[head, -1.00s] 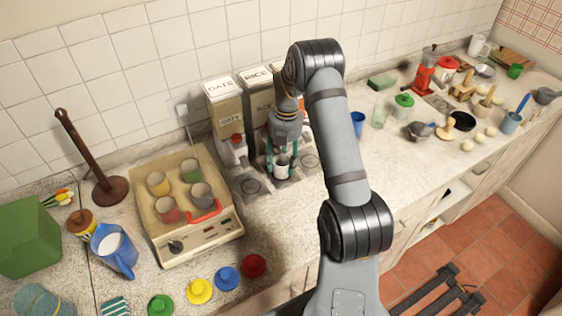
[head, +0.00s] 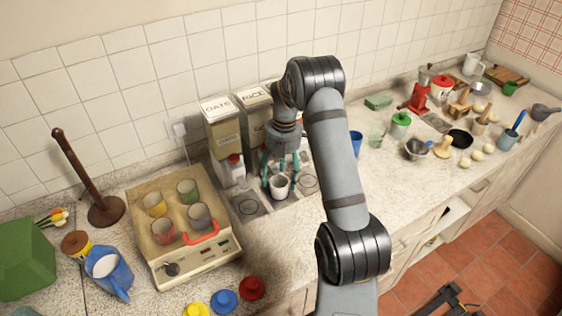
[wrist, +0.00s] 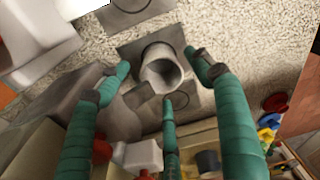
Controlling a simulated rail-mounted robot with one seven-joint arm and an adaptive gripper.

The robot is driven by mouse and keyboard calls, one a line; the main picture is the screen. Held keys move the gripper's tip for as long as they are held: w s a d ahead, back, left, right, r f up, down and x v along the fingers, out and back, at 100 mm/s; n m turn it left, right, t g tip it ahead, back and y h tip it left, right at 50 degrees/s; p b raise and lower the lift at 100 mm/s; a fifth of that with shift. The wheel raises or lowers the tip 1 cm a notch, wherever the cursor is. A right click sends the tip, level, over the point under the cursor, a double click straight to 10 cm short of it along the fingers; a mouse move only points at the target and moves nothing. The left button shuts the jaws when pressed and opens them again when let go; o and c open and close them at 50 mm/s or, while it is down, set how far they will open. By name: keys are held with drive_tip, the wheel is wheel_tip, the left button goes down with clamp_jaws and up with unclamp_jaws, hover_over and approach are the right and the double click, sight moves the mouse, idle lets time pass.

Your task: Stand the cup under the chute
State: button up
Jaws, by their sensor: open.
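The cup (head: 279,187) is small and pale grey. It stands upright on a dark square plate in front of the RICE dispenser (head: 256,120). In the wrist view the cup (wrist: 160,68) is in the middle, mouth towards me, on the dark plate (wrist: 131,52). My gripper (head: 281,180) has teal fingers and is open. The fingertips are spread around the cup, and in the wrist view my gripper (wrist: 160,76) shows gaps between fingers and cup. The RICE dispenser's chute is hidden behind my arm and gripper in the head view.
The OATS dispenser (head: 224,140) stands just left, with an empty plate (head: 248,207) before it. Another plate (head: 309,182) lies to the right. A tray machine (head: 190,262) with several cups is at left. A blue cup (head: 356,143) stands right of my arm.

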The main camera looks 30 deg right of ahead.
wheel_tip(320, 180, up, 9)
drive_tip(key=shift+w+d+b, duration=0.15)
drive_tip(key=shift+d+b, duration=0.25)
